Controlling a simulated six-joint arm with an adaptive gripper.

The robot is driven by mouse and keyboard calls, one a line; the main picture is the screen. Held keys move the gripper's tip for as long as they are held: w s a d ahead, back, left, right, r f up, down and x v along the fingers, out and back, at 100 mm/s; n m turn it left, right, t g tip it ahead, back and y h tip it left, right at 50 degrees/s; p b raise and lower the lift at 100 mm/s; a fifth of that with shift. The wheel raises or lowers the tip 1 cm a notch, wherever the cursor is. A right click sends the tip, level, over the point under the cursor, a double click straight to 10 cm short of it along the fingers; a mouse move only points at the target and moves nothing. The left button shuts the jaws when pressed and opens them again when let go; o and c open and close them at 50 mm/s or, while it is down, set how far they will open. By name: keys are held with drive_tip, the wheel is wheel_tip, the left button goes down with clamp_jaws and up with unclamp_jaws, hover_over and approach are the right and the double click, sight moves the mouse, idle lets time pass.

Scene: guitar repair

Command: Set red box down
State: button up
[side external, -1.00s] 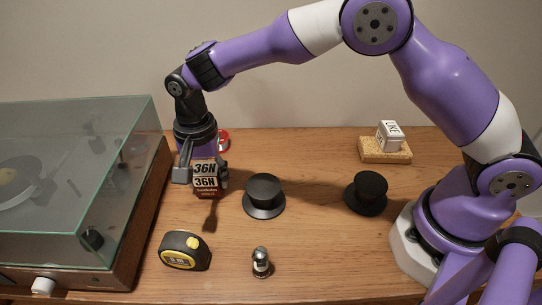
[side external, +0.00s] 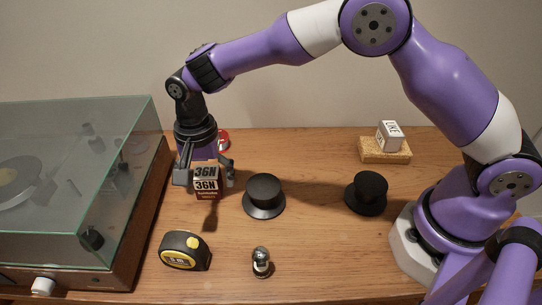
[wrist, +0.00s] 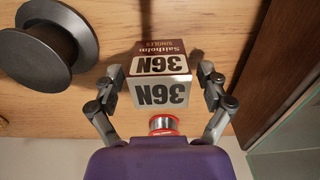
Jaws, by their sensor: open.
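The red box (side external: 206,188), dark red with white "36N" labels, stands upright between the turntable and the near black hat-shaped object. It also shows in the wrist view (wrist: 158,66). My gripper (side external: 206,176) is open around it, with one finger on each side. In the wrist view my gripper (wrist: 160,82) shows small gaps between the fingers and the box sides. The box's underside is hidden, but it appears to rest on the wooden tabletop (side external: 310,240).
The glass-lidded turntable (side external: 70,190) is close on the left. Black hat-shaped objects (side external: 264,195) (side external: 366,194) stand to the right. A tape measure (side external: 185,250) and a small metal piece (side external: 261,262) lie in front. A red-rimmed can (side external: 223,138) is behind my gripper.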

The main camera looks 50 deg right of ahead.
sight(205, 172)
wheel_tip(205, 172, up, 11)
drive_tip(key=shift+r, duration=0.1)
drive_tip(key=s+d+r+n+t, duration=0.2)
drive_tip(key=s+d+r, duration=0.1)
drive_tip(key=d+r, duration=0.35)
drive_tip(key=s+d+f+n+t, duration=0.2)
drive_tip(key=s+d+n, duration=0.5)
drive_tip(key=s+d, duration=0.4)
drive_tip(key=s+t, duration=0.1)
drive_tip(key=s, duration=0.2)
drive_tip(key=shift+d+t, duration=0.15)
drive_tip(key=shift+t, duration=0.15)
